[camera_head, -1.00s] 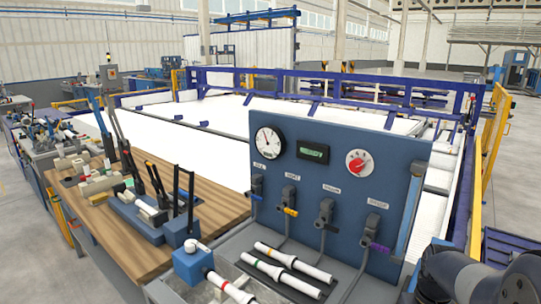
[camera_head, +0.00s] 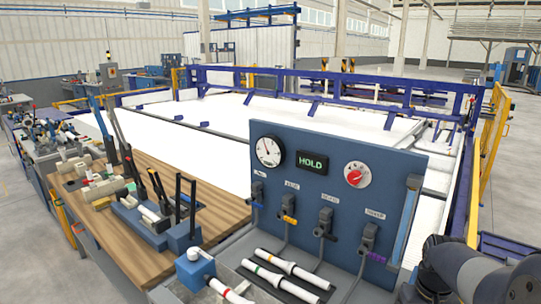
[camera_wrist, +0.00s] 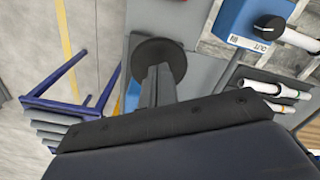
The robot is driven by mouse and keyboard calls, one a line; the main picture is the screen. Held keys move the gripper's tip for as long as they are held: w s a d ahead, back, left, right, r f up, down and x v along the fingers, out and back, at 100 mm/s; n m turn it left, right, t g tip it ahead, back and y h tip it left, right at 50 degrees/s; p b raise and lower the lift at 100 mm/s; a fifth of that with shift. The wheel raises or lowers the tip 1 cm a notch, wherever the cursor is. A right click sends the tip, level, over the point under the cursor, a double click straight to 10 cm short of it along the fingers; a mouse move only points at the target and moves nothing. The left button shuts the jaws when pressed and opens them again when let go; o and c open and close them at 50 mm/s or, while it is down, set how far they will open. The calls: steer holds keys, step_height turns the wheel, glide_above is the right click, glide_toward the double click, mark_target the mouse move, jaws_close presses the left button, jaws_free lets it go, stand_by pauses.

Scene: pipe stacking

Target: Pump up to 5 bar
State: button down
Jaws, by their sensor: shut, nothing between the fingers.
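A blue panel (camera_head: 330,225) stands at the right in the head view. It carries a round white pressure gauge (camera_head: 268,152), whose numbers are too small to read, a display (camera_head: 312,162) reading "HOLD" in green, and a red knob (camera_head: 355,175). Below are several valves with coloured handles, such as an orange one (camera_head: 289,218) and a purple one (camera_head: 376,257). In the wrist view my gripper (camera_wrist: 155,78) is shut and empty. Its fingertips are over a round black disc (camera_wrist: 160,54); I cannot tell whether they touch it. My gripper is outside the head view.
A blue block marked "OUT" (camera_wrist: 246,20) with a black-and-white pipe fitting is at the wrist view's upper right. White pipes with coloured bands (camera_head: 289,268) lie below the panel. A wooden bench (camera_head: 215,208) with clamps and fittings is at left. A blue rack (camera_wrist: 70,82) stands at the wrist view's left.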

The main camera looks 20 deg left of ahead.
steer(key=shift+f+b, duration=3)
steer(key=shift+f, duration=1.6)
steer(key=r+p, duration=0.3)
steer(key=r, duration=0.2)
steer(key=r+p, duration=0.4)
steer(key=shift+s+r+p, duration=0.2)
steer(key=shift+r+p, duration=0.1)
steer(key=shift+r, duration=0.1)
steer(key=shift+f, duration=0.1)
steer(key=shift+f, duration=0.1)
